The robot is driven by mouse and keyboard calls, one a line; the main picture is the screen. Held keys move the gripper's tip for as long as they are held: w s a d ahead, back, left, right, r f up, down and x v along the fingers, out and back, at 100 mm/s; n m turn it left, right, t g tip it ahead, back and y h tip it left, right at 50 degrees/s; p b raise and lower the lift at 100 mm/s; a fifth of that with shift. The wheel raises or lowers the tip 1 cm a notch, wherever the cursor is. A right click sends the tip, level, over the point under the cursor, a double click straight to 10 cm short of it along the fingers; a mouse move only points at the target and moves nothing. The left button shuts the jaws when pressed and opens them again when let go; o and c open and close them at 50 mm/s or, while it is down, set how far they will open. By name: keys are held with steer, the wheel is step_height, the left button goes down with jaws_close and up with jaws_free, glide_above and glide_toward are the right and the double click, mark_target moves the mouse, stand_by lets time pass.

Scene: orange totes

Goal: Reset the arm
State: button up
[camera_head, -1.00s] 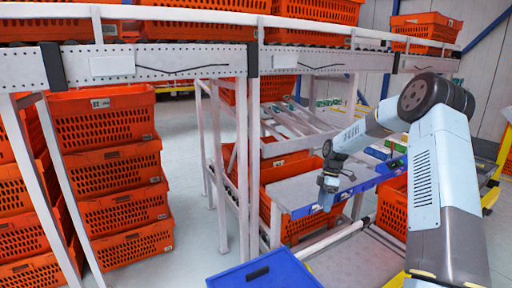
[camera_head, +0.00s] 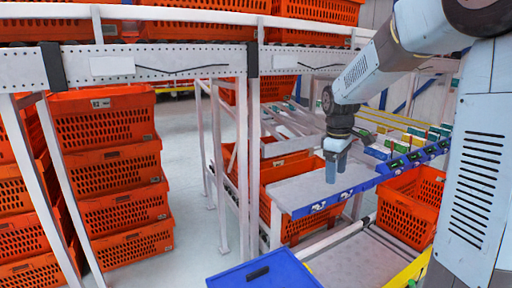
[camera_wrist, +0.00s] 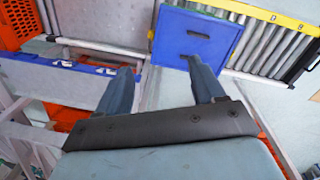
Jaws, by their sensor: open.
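My arm reaches in from the right in the head view. My gripper (camera_head: 337,170) points down in front of the grey tabletop with the blue front edge (camera_head: 335,200). In the wrist view my gripper (camera_wrist: 163,88) shows two blue-grey fingers spread apart. Nothing is between them. The fingers appear apart from the blue-edged table, though the exact gap cannot be told.
A blue lidded box (camera_head: 264,272) stands at the bottom, also in the wrist view (camera_wrist: 195,36). Orange totes (camera_head: 105,125) are stacked at left. A white conveyor rail (camera_head: 150,62) crosses above. An orange tote (camera_head: 412,205) sits right of the table. Grey floor (camera_head: 190,225) is open between.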

steer(key=s+r+m+t, duration=0.2)
steer(key=s+m, duration=0.3)
steer(key=s, duration=0.8)
steer(key=s+r+m+t, duration=0.3)
steer(key=s+r+m, duration=0.1)
steer(key=s, duration=0.8)
steer(key=shift+s+r+m+y, duration=0.35)
steer(key=shift+m+y, duration=0.05)
steer(key=shift+m, duration=0.2)
